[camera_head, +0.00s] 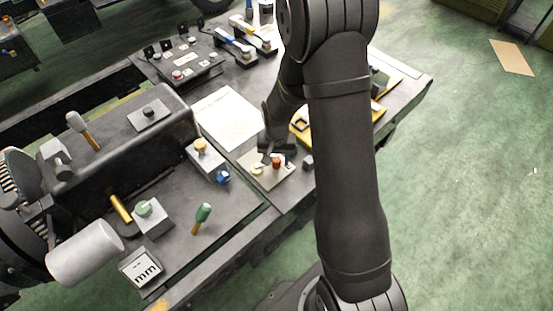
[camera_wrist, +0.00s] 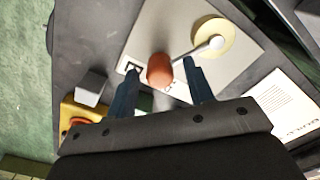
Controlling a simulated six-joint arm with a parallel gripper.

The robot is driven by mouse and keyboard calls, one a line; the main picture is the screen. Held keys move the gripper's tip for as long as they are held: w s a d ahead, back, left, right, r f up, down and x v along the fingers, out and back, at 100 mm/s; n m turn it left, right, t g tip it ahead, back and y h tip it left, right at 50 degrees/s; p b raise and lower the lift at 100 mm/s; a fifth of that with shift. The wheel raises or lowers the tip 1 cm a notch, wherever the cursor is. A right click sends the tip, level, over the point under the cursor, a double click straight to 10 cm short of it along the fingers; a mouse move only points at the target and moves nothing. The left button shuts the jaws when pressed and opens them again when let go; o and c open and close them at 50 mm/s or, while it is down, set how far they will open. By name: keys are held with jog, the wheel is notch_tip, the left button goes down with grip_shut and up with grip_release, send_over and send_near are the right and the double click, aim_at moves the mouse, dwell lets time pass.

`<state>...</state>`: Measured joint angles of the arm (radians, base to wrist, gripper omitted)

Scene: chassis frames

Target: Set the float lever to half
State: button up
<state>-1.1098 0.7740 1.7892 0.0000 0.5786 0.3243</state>
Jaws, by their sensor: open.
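A lever with an orange-red knob (camera_wrist: 160,69) shows in the wrist view. Its thin rod runs to a silver hub on a pale yellow disc (camera_wrist: 228,42), set on a light grey plate (camera_wrist: 165,25). I take this as the float lever; no name is legible. In the head view the red knob (camera_head: 277,162) is beside the yellow disc (camera_head: 257,170). My gripper (camera_wrist: 161,67) is open, its dark fingers on either side of the knob with gaps showing. In the head view my gripper (camera_head: 276,152) is over the plate, its fingertips hard to make out.
A small grey block (camera_wrist: 91,86) lies near the plate. A printed sheet (camera_head: 228,117) lies behind it. A green-topped lever (camera_head: 202,214), a box with a blue knob (camera_head: 208,160) and a grey cylinder (camera_head: 85,252) stand to the left. My arm hides part of the bench's right side.

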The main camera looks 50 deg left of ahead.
jog(key=shift+f, duration=0.4)
jog(key=shift+c, duration=0.2)
grip_shut()
jog(key=shift+w+a+n, duration=0.2)
jog(key=shift+a+n, duration=0.2)
jog(key=shift+n, duration=0.3)
jog(key=shift+w+a+n, duration=0.15)
jog(key=shift+a+n, duration=0.2)
jog(key=shift+n, duration=0.35)
jog(key=shift+w+a+n, duration=0.1)
jog(key=shift+a+n, duration=0.8)
jog(key=shift+n, duration=0.6)
